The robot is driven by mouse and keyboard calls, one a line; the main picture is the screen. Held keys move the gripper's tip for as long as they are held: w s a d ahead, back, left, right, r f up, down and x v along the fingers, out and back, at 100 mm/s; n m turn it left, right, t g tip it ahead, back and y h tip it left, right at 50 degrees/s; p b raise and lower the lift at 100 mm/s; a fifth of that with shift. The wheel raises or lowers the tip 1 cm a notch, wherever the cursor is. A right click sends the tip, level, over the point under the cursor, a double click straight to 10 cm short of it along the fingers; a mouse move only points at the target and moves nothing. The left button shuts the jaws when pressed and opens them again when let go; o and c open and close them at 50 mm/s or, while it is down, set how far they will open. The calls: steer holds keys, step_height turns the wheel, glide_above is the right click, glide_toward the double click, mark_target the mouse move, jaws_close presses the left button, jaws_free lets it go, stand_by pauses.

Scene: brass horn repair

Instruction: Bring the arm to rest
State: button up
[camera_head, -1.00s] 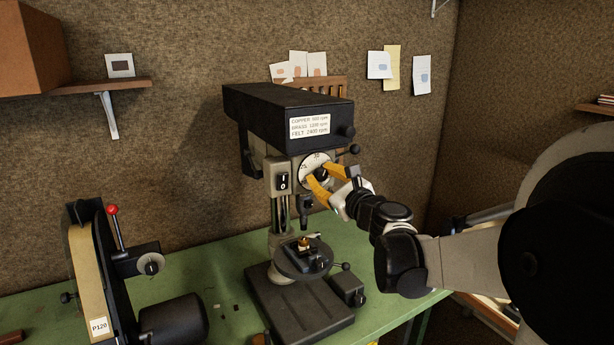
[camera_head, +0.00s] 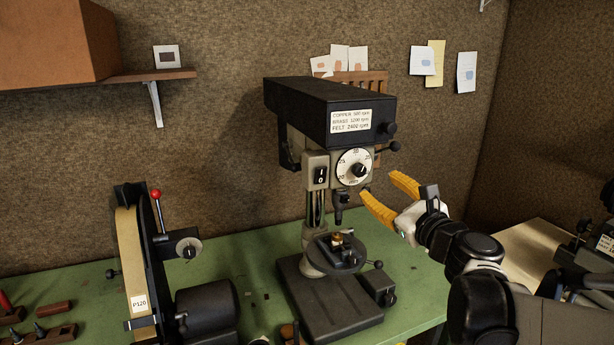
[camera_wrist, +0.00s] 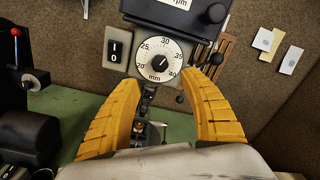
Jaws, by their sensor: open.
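My gripper (camera_head: 383,198) has yellow fingers spread apart with nothing between them. It hangs in the air to the right of and in front of the drill press (camera_head: 320,115). In the wrist view the open fingers of my gripper (camera_wrist: 166,90) frame the drill press's white depth dial (camera_wrist: 157,60). The dial (camera_head: 353,167) is clear of the fingers in the head view, its black knob in the middle. My arm reaches in from the lower right.
A belt sander (camera_head: 137,265) with a red-knobbed lever stands left on the green bench (camera_head: 240,240). A small brass part (camera_head: 338,240) sits on the drill press table. A shelf (camera_head: 110,82) holds a box at upper left. Another machine (camera_head: 592,250) stands at far right.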

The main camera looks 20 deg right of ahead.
steer(key=shift+s, duration=1.15)
steer(key=s+a+f+n+g+y+b, duration=0.25)
steer(key=a+f+n+g+b, duration=0.2)
steer(key=a+f+n, duration=0.55)
steer(key=s+a+f+n+g+y+b, duration=0.1)
steer(key=s+a+f+n+g+b, duration=0.4)
steer(key=a+f+n, duration=0.55)
steer(key=s+d+f+n+g+h+b, duration=0.1)
steer(key=s+f+n+b, duration=0.2)
steer(key=s+f+n, duration=0.1)
steer(key=s+d+f+n+h+b, duration=0.1)
steer(key=s+f+n+b, duration=0.3)
steer(key=f, duration=0.5)
steer(key=shift+f+n+g+h, duration=0.3)
steer(key=shift+n+h, duration=0.45)
steer(key=shift+n, duration=0.3)
